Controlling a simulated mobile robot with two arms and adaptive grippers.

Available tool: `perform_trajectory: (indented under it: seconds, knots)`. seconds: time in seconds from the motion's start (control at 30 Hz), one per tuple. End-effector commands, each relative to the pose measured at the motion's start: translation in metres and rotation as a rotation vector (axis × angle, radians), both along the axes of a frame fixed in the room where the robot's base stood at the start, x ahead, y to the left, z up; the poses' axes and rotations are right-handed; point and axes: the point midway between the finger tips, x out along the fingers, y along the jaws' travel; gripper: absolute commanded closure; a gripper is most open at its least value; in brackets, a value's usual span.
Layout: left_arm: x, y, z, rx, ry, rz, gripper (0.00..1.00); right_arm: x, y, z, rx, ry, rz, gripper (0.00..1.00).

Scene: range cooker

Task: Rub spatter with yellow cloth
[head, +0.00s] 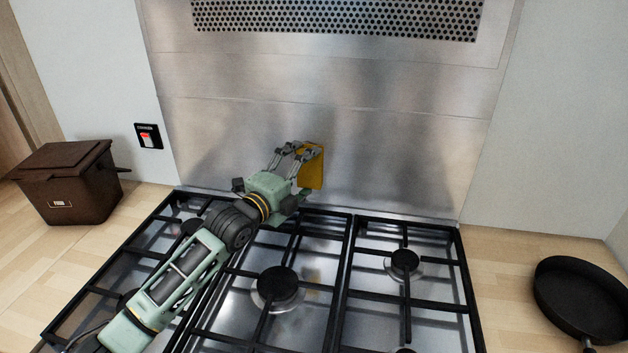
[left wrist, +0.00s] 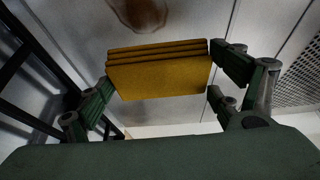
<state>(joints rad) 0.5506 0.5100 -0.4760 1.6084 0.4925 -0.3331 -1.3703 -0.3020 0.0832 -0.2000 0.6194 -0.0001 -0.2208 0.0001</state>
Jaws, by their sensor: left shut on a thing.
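The folded yellow cloth (head: 313,167) is in my left gripper (head: 301,170), close in front of the steel splashback (head: 400,150) behind the hob. In the left wrist view the cloth (left wrist: 160,75) shows as several stacked folds between the fingers of my left gripper (left wrist: 162,82), which is shut on it. A brown spatter (left wrist: 140,12) shows at the top edge of that view, on the steel just beyond the cloth. In the head view I cannot make out the spatter. I cannot tell whether the cloth touches the steel. My right gripper is not in view.
The gas hob's black grates (head: 350,262) lie below my left arm. A brown lidded bin (head: 70,182) stands on the left worktop, below a red wall switch (head: 148,137). A black pan (head: 580,298) sits on the right worktop. The splashback's right half is clear.

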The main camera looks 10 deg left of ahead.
Motion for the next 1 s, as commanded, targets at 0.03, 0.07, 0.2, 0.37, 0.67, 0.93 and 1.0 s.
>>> perform_trajectory:
  seconds: [0.03, 0.07, 0.2, 0.37, 0.67, 0.93, 1.0]
  knots:
    - [0.000, 0.000, -0.008, 0.000, -0.009, 0.000, 0.35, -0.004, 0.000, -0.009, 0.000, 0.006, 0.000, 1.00]
    - [0.000, 0.000, -0.010, -0.001, -0.013, 0.000, 0.35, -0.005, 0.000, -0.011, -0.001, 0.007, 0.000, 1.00]
    - [0.004, 0.000, -0.011, 0.000, -0.025, 0.000, 0.35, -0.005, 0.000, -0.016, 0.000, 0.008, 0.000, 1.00]
    - [0.018, 0.000, -0.012, 0.000, -0.025, 0.000, 0.35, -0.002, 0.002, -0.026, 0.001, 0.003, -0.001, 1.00]
    - [0.048, 0.000, -0.013, -0.001, -0.023, 0.000, 0.35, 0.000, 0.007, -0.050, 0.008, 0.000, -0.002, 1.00]
    - [0.060, 0.000, -0.010, 0.000, -0.022, 0.000, 0.35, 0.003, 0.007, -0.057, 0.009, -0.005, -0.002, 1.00]
    - [0.060, 0.000, -0.010, 0.000, -0.022, 0.000, 0.35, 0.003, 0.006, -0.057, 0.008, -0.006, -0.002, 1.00]
